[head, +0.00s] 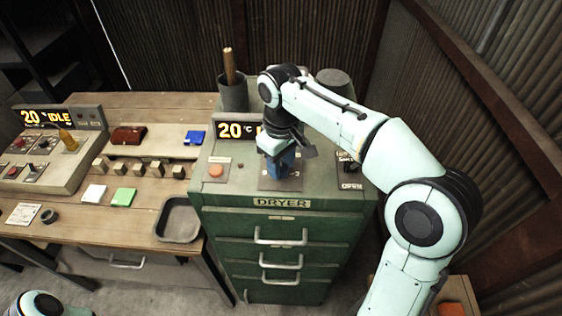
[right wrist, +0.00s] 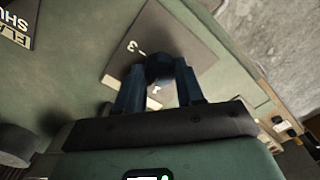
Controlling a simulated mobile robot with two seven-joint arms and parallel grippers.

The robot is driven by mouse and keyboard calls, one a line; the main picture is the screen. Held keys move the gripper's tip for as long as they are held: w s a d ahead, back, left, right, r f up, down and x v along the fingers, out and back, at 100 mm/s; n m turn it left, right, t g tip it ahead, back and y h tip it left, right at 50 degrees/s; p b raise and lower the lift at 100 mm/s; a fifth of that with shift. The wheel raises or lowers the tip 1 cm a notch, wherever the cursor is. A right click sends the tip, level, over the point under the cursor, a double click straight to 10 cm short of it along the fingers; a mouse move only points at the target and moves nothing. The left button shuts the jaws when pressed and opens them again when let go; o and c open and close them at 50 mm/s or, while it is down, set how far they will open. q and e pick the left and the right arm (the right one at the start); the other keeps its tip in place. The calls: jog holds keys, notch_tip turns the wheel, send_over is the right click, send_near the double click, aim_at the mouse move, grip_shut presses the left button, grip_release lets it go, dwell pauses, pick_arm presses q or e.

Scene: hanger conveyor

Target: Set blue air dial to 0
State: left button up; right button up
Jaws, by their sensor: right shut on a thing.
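The blue air dial (right wrist: 158,67) is a dark knob on a grey-brown plate (right wrist: 178,32) on top of the green dryer cabinet (head: 282,218). In the right wrist view a "3" and part of another mark show on the plate near it. My right gripper (right wrist: 159,74) points down at the dial and is shut on it, one dark blue finger on each side. In the head view my right gripper (head: 282,168) hides most of the dial, so its setting cannot be read. Only a bit of my left arm shows at the bottom left; its gripper is out of view.
A wooden workbench (head: 140,225) with an empty tray (head: 180,220) stands at left.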

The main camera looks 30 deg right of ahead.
jog(key=n, duration=0.4)
jog(key=shift+n, duration=0.4)
jog(key=n, duration=0.4)
jog(key=shift+n, duration=0.3)
jog(key=n, duration=0.4)
jog(key=shift+n, duration=1.8)
jog(key=o, duration=1)
jog(key=shift+o, duration=0.2)
notch_tip(320, 180, up, 13)
jog(key=shift+r, duration=0.2)
